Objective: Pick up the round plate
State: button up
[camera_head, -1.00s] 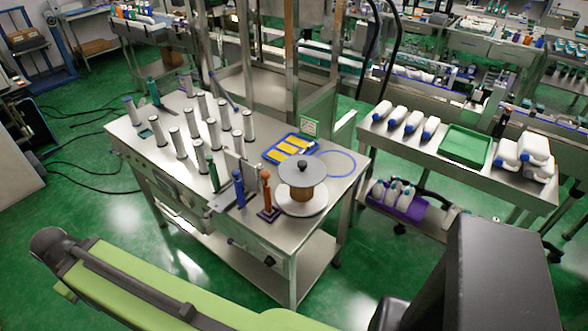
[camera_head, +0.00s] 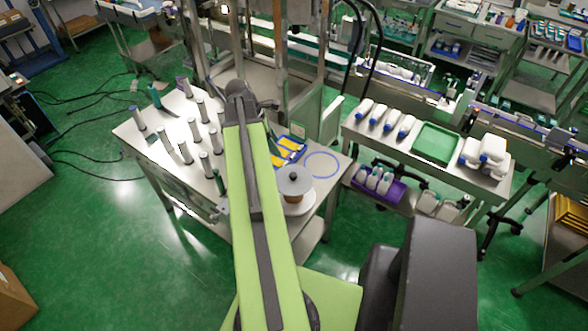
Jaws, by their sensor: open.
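A round plate that is pale and flat (camera_head: 301,207) lies near the front right corner of the metal table, under a brown spool (camera_head: 294,197). A grey disc (camera_head: 288,184) with a black knob sits on top of the spool. I cannot tell which of these discs is the round plate meant. My green arm stretches up the middle of the view and ends in a dark joint at the table's back edge, left of the spool. My gripper cannot be made out; it is hidden or out of view.
A blue tray with yellow pieces (camera_head: 289,149) and a blue ring (camera_head: 322,164) lie behind the spool. A side bench at right holds bottles and a green tray (camera_head: 436,143). Green floor is open in front.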

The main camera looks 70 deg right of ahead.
jog(key=f+b, duration=0.1)
jog(key=b, duration=1.1)
send_over(293, 174)
jog(key=w, duration=0.2)
jog(key=f, duration=1)
jog(key=shift+a+f, duration=0.4)
jog(key=b+x, duration=0.3)
jog(key=a+b+x, duration=0.1)
jog(key=shift+d+f, duration=0.2)
jog(key=shift+f, duration=0.2)
jog(key=shift+s+d+f+b, duration=0.1)
jog(key=shift+f+b, duration=0.2)
jog(key=shift+b, duration=0.15)
jog(key=shift+r, duration=0.15)
jog(key=shift+c, duration=0.2)
grip_shut()
